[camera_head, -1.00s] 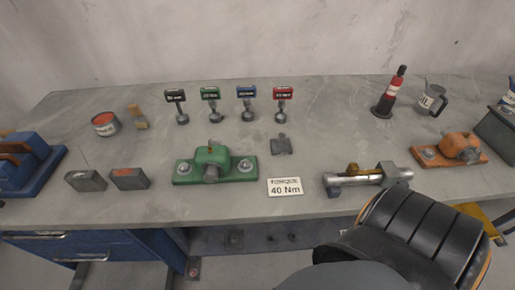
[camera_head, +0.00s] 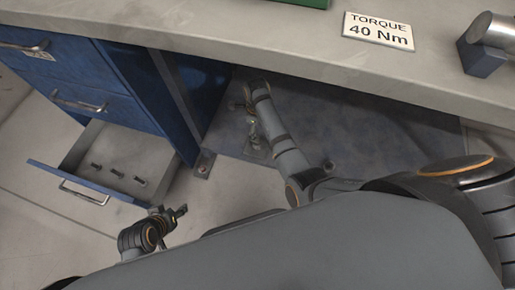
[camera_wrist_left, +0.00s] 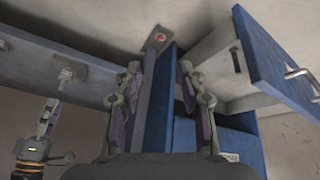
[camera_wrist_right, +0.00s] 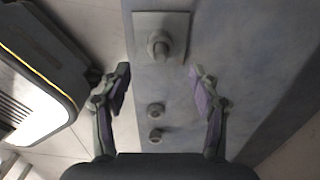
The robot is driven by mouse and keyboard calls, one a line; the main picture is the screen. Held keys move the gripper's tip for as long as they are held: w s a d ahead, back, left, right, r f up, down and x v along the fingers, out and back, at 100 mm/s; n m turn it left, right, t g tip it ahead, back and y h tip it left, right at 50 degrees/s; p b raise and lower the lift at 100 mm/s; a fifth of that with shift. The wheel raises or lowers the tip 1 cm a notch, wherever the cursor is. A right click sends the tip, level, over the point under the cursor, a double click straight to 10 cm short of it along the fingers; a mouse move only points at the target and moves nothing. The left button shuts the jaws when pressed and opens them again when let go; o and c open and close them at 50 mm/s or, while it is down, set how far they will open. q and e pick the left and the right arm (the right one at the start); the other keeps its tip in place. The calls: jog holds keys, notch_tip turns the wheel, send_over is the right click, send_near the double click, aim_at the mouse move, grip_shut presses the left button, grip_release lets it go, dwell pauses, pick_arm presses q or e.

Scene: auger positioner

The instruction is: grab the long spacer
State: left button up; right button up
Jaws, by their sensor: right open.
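My right gripper (camera_head: 252,118) reaches down to the low shelf under the bench. In the right wrist view it (camera_wrist_right: 160,88) is open and empty. Ahead of its fingers stands a round peg-like part (camera_wrist_right: 160,46) on a square plate. Two smaller round parts (camera_wrist_right: 155,110) (camera_wrist_right: 155,135) stand nearer, seen between the fingers. My left gripper (camera_head: 181,212) is open and empty, low beside the open drawer; its fingers (camera_wrist_left: 160,85) are apart. Several dark short rods (camera_head: 117,173) lie in the drawer. I cannot tell which part is the long spacer.
The grey shelf (camera_head: 370,145) lies under the workbench (camera_head: 240,35). The blue cabinet (camera_head: 135,85) has its bottom drawer (camera_head: 62,184) pulled out. A bolted post foot (camera_head: 204,165) stands beside it. A torque sign (camera_head: 379,31) is on the bench.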

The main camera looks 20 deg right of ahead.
notch_tip(320, 180, down, 3)
jog(key=shift+r+b, duration=0.1)
jog(key=shift+b, duration=0.65)
notch_tip(320, 180, down, 2)
jog(key=shift+f+b, duration=0.2)
jog(key=shift+b, duration=0.35)
pick_arm(q)
jog(key=w+a+r+t, duration=0.1)
jog(key=w+r+t, duration=0.8)
jog(key=w+r, duration=0.4)
jog(key=shift+w+r, duration=0.35)
jog(key=shift+w, duration=0.35)
